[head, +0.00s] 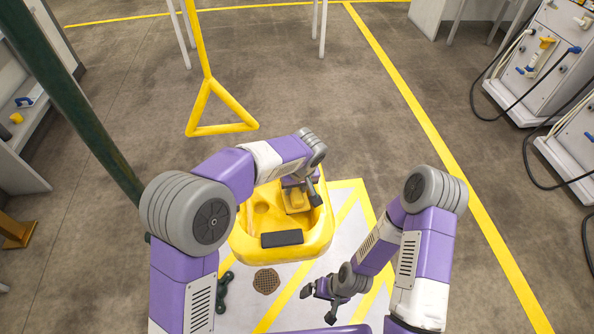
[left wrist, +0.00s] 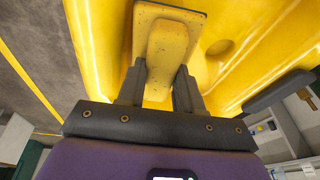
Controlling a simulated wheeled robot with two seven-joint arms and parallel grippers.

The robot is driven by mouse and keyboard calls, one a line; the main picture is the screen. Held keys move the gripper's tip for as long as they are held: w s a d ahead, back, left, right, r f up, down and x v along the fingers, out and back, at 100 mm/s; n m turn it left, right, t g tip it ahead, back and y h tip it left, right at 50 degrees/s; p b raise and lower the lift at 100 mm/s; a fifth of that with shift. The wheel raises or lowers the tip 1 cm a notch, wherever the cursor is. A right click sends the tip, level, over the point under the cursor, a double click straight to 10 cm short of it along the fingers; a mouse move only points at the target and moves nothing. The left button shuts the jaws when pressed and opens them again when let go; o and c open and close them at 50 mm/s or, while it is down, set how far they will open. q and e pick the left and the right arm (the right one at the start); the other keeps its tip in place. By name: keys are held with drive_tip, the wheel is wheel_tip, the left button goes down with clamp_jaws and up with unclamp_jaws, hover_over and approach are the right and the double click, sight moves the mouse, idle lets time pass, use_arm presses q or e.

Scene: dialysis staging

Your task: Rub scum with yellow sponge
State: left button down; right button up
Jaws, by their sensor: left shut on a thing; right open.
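The yellow sponge (head: 296,200) is a speckled yellow block with a darker flat edge, inside the yellow tub (head: 322,238). It also shows in the left wrist view (left wrist: 168,42), between the two fingers. My left gripper (head: 301,187) is shut on the sponge, over the tub; in the left wrist view its fingers (left wrist: 158,82) sit on both sides of the narrow part. I cannot tell whether the sponge touches the tub. A brown textured patch (head: 267,281), possibly the scum, lies on the pale floor in front of the tub. My right gripper (head: 319,302) is open and empty, right of the patch.
A black block (head: 282,238) sits at the tub's near side. A dark green object (head: 224,292) lies left of the patch. A yellow triangular frame (head: 222,108) stands behind the tub. White machines with hoses (head: 545,62) stand at right. Open floor lies behind.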

use_arm(q)
drive_tip(key=shift+r+p, duration=1.8)
drive_tip(key=shift+r, duration=0.95)
drive_tip(key=shift+r, duration=0.1)
